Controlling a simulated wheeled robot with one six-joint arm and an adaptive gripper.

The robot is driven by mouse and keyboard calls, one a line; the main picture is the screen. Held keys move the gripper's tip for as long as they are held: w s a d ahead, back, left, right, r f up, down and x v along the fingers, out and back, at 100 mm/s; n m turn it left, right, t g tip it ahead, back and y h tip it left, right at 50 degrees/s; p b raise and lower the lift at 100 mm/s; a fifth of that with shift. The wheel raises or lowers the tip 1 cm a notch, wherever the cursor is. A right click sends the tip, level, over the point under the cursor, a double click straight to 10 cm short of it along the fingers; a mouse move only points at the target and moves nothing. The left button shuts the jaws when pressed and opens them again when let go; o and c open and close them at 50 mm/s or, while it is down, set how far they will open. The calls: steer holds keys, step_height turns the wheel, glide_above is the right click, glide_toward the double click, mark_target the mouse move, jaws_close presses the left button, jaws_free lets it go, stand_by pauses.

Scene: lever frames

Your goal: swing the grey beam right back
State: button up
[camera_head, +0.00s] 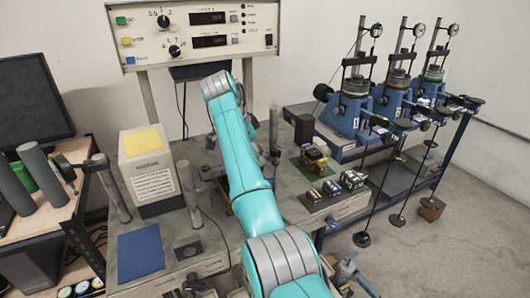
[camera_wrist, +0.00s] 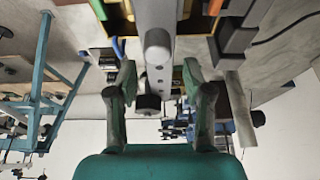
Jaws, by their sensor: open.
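In the wrist view a grey beam (camera_wrist: 157,18) comes down from the top middle and ends in a rounded tip with a bolt. My gripper (camera_wrist: 158,75) has its two green fingers spread, one on each side of the beam's lower end, with visible gaps. A black knob (camera_wrist: 148,104) shows between the fingers below the beam. In the head view my teal arm reaches over the bench and hides my gripper. I cannot make out the grey beam clearly there.
A bench (camera_head: 305,208) holds a cream box (camera_head: 146,172), a blue mat (camera_head: 140,252) and small metal blocks (camera_head: 352,180). Blue lever frames (camera_head: 348,110) with hanging weights stand at the right. A control panel (camera_head: 190,34) stands behind. A monitor (camera_head: 32,100) is at the left.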

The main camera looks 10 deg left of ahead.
steer(key=shift+d, duration=0.1)
jaws_close()
steer(key=shift+w, duration=0.1)
